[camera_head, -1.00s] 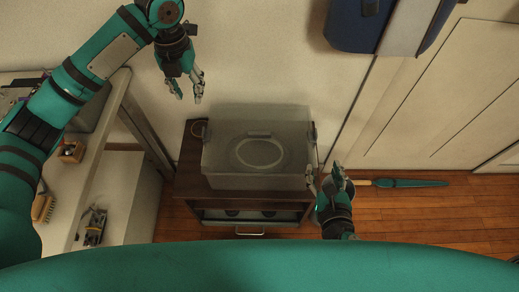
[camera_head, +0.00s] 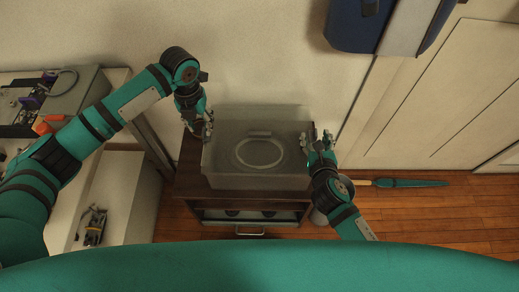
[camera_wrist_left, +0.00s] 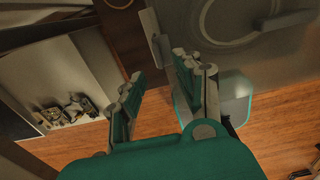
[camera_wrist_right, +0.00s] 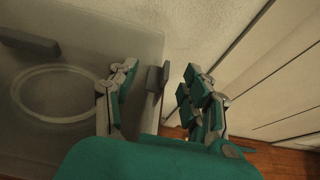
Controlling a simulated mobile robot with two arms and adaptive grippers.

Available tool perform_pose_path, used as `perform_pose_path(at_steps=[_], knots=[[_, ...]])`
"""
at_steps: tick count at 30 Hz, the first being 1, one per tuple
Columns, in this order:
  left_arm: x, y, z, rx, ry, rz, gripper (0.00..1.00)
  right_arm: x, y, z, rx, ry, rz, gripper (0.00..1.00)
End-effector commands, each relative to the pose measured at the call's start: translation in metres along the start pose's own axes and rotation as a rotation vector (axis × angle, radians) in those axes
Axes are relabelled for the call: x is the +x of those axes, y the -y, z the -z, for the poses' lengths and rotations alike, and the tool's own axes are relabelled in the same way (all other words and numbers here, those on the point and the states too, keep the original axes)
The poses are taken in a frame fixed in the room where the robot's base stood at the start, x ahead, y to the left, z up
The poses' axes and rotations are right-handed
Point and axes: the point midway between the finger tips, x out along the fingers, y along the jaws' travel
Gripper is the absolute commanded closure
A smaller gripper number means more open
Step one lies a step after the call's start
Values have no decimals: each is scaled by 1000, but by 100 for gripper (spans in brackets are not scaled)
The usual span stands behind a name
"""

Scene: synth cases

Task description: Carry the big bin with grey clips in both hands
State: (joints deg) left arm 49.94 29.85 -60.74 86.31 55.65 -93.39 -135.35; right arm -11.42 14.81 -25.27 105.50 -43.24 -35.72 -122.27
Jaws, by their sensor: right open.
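The big bin (camera_head: 258,178) is a translucent grey box with a pale ring and small bar on top. It stands on a dark brown cabinet. A grey clip (camera_wrist_right: 155,78) shows on its side in the right wrist view. My left gripper (camera_head: 205,124) is at the bin's left side, fingers apart; in the left wrist view (camera_wrist_left: 155,75) the bin's edge lies near its right-hand finger. My right gripper (camera_head: 320,140) is at the bin's right side, open, with the clip between its fingers in the right wrist view (camera_wrist_right: 160,80). I cannot tell whether either gripper touches the bin.
The dark cabinet (camera_head: 188,178) has a front handle. A pale shelf unit (camera_head: 120,195) with tools stands on the left. A blue object (camera_head: 352,28) is on the wall above. A teal-and-wood long tool (camera_head: 410,183) lies on the wooden floor at right.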

Motion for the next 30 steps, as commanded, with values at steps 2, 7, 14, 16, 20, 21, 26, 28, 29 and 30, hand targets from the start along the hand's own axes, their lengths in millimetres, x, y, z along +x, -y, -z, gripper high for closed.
perform_pose_path(at_steps=[2,7,14,16,20,21,26,28,29,30], knots=[[13,0,1,-1,-3,1,66,13,0,-1,0,1,0,51],[30,0,0,-1,-2,0,66,30,0,0,0,0,0,51],[36,0,0,0,1,1,66,36,0,0,0,0,0,51],[36,0,0,0,1,1,66,36,0,0,0,0,-1,51],[36,0,0,0,1,1,69,35,0,0,0,0,-1,54],[36,0,0,0,0,1,74,35,0,0,0,0,-1,59],[35,0,0,0,0,1,95,35,0,0,0,0,-1,80],[35,0,0,0,0,1,100,35,0,0,0,0,-1,89],[35,0,0,0,0,0,100,35,0,0,0,0,-1,93],[35,0,0,0,1,1,100,35,0,0,0,0,-1,98]])
